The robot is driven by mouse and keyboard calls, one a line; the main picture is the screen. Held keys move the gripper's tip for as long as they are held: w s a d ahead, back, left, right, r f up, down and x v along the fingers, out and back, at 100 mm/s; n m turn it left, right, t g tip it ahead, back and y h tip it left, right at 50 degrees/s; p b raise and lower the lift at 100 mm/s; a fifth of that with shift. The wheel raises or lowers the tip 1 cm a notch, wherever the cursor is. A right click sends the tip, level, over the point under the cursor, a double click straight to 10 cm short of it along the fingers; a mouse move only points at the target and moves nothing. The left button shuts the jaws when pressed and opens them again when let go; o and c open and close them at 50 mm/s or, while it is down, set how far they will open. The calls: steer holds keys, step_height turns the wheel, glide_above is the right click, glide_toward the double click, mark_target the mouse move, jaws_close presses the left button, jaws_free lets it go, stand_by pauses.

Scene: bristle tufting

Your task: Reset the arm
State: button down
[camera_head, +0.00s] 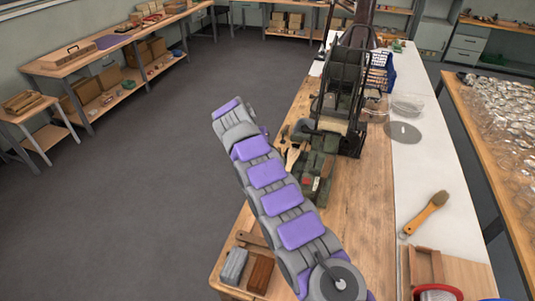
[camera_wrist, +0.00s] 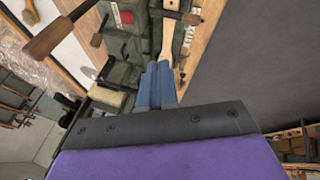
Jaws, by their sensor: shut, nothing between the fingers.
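My purple and grey arm runs up and to the left across the head view. My gripper is not clearly visible there, with the arm in front. In the wrist view my gripper (camera_wrist: 162,84) shows two blue-grey fingers side by side, shut with nothing between them. The fingers point toward the green tufting machine (camera_wrist: 125,45) and a pale wooden brush body (camera_wrist: 168,28) beyond their tips. In the head view the machine (camera_head: 345,90) stands on the wooden bench, with the pale wooden piece (camera_head: 292,155) at its left side.
The wooden bench (camera_head: 355,215) holds a grey block (camera_head: 234,266) and a brown block (camera_head: 260,274) at its near left corner. A wooden-handled brush (camera_head: 427,213) lies on the white table (camera_head: 408,175) at right. Open floor (camera_head: 130,190) lies left of the bench.

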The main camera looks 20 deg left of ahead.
steer(key=d+r, duration=0.6)
steer(key=d, duration=0.3)
steer(key=s+d+r+m+g+b, duration=0.1)
steer(key=s+d+r, duration=0.25)
steer(key=d, duration=0.45)
steer(key=s+d+r+g+h, duration=0.1)
steer(key=s+d+r, duration=0.1)
steer(key=s+d, duration=0.4)
steer(key=s+d+r+m+g+b, duration=0.15)
steer(key=s+d, duration=0.25)
steer(key=d, duration=0.5)
steer(key=s+d+g+y, duration=0.1)
steer(key=s+d, duration=0.3)
steer(key=s, duration=0.4)
steer(key=s+d+g+y, duration=0.1)
steer(key=s+d, duration=0.2)
steer(key=s, duration=0.6)
steer(key=s+f+y+b, duration=0.1)
steer(key=s+f, duration=0.2)
steer(key=s, duration=0.7)
steer(key=s+f+g+y, duration=0.1)
steer(key=s+f, duration=0.2)
steer(key=s, duration=0.7)
steer(key=shift+s+d+f+m+b, duration=0.25)
steer(key=shift+s+f+m+b, duration=0.05)
steer(key=shift+f+m+b, duration=0.1)
